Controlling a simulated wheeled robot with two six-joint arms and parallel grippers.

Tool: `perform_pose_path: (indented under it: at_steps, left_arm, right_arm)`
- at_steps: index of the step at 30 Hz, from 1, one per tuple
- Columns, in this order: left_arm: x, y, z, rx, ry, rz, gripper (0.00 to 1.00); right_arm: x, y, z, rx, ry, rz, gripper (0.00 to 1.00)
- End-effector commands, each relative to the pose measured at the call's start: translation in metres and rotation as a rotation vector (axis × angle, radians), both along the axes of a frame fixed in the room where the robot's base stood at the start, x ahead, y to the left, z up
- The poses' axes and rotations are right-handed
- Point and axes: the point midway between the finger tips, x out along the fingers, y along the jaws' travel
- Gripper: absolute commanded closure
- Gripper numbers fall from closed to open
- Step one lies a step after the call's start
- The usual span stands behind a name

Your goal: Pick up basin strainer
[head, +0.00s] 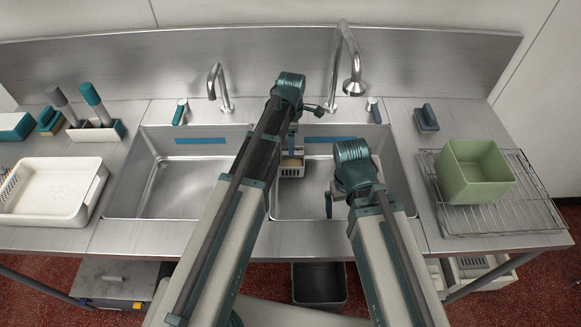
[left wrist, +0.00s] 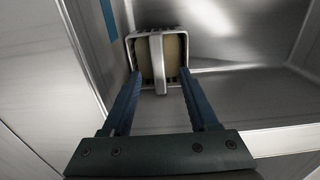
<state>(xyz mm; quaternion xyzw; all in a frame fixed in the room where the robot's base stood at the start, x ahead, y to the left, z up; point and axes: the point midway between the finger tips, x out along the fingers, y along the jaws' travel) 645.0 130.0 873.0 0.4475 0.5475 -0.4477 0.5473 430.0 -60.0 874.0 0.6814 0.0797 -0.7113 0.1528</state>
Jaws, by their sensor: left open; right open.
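The basin strainer (head: 291,171) is a small pale slotted basket in the right sink basin, near the divider. The left wrist view shows it as a white-rimmed basket (left wrist: 148,33) with a tan inside and a pale handle bar across its middle. My left gripper (head: 292,146) is above it, pointing down and partly hiding it. In the left wrist view its fingers (left wrist: 160,72) are open, one on each side of the handle; contact cannot be told. My right gripper (head: 328,205) is open and apart, over the right basin.
The left basin (head: 185,190) is empty. Faucets (head: 351,80) rise behind the basins. A white tray (head: 50,212) and a brush holder (head: 98,132) are at left. A green bin (head: 474,172) stands on a wire rack (head: 510,215) at right.

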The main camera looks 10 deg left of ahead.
Motion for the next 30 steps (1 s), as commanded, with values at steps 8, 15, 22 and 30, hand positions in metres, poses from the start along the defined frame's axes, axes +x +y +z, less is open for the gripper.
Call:
perform_pose_path:
  at_steps: [8, 15, 22, 30]
  left_arm:
    - [0.000, 0.000, -0.005, 0.000, 0.000, 0.000, 0.40]
    - [0.001, 0.003, -0.031, 0.000, 0.000, 0.001, 0.40]
    - [0.002, 0.003, -0.054, 0.000, 0.000, 0.000, 0.40]
    - [0.001, 0.003, -0.053, 0.001, 0.000, -0.001, 0.40]
  right_arm:
    - [0.000, 0.000, -0.005, 0.000, 0.000, 0.000, 0.00]
    - [0.000, 0.000, -0.031, 0.000, 0.000, 0.000, 0.00]
    - [0.000, 0.000, -0.054, 0.000, 0.000, 0.000, 0.00]
    - [0.000, 0.000, -0.053, 0.000, 0.000, 0.000, 0.00]
